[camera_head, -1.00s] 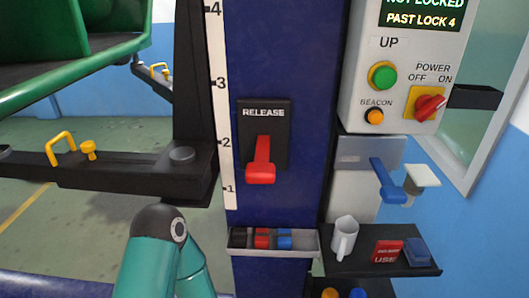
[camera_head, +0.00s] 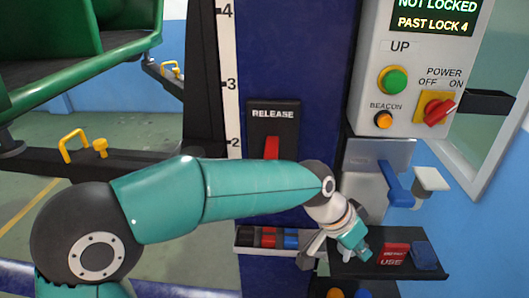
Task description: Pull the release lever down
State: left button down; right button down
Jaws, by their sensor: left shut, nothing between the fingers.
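The red release lever (camera_head: 271,147) sits on a black plate marked RELEASE (camera_head: 272,114) on the dark blue column. Only its upper part shows; my left arm crosses in front and hides its lower end. My left gripper (camera_head: 308,256) is below and to the right of the lever, beside the small shelf tray, and apart from the lever. It is shut and empty. My right gripper is out of view.
A control box (camera_head: 412,75) with a green button and red switch is at the upper right; its display reads NOT LOCKED, PAST LOCK 4. A blue lever (camera_head: 395,184) and a dark shelf (camera_head: 385,266) are below it. A shallow tray (camera_head: 255,249) is on the column.

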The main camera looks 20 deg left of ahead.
pick_arm(q)
jog(key=s+r+m, duration=0.2)
jog(key=s+r, duration=0.2)
jog(key=r, duration=0.5)
jog(key=s+d+r+m+h, duration=0.1)
jog(key=s+r, duration=0.4)
jog(key=r, duration=0.5)
jog(key=s+r+m+h, duration=0.1)
jog(key=s+r+m, duration=0.2)
jog(key=r, duration=0.6)
jog(key=shift+s+d+r, duration=0.2)
jog(key=shift+s+r, duration=0.05)
jog(key=shift+s, duration=1)
jog(key=shift+d, duration=0.1)
